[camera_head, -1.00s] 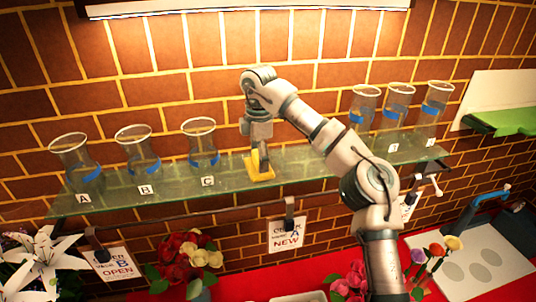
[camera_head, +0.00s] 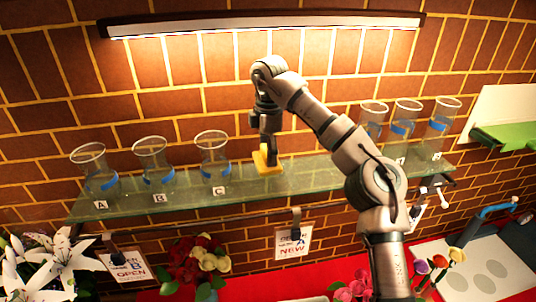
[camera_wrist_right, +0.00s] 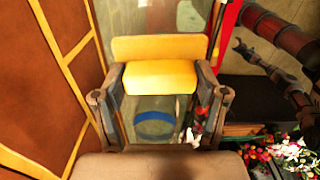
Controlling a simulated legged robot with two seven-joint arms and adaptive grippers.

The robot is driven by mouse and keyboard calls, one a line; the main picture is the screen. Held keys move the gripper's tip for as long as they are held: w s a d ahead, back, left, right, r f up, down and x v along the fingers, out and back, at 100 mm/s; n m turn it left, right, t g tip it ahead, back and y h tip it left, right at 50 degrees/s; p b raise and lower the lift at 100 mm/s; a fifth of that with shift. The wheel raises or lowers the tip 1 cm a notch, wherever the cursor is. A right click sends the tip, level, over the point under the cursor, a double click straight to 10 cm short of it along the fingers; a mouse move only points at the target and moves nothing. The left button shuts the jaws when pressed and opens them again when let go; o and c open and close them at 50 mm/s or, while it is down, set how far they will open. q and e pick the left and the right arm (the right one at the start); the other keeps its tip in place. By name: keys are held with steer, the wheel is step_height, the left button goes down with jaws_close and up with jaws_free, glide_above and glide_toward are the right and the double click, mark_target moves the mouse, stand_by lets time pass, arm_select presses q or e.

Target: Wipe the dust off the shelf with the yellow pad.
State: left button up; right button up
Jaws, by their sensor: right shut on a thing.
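The yellow pad (camera_head: 262,160) is at the middle of the glass shelf (camera_head: 315,178), right of the vase marked C (camera_head: 212,165), near the shelf's back edge. I cannot tell whether it touches the glass. My right gripper (camera_head: 270,150) is shut on the pad from above. In the right wrist view the pad (camera_wrist_right: 160,77) sits between both fingers. I cannot make out dust on the shelf. My left gripper is not in view.
Vases A (camera_head: 98,175) and B (camera_head: 152,168) stand left on the shelf; several more (camera_head: 403,125) stand right, behind my arm. A lamp (camera_head: 260,25) hangs above. Hanging signs (camera_head: 293,241) and flowers (camera_head: 195,262) are below.

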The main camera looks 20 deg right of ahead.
step_height(320, 180, up, 2)
steer(key=shift+r, duration=0.55)
steer(key=shift+a, duration=0.1)
steer(key=shift+f, duration=0.1)
stand_by(0.4)
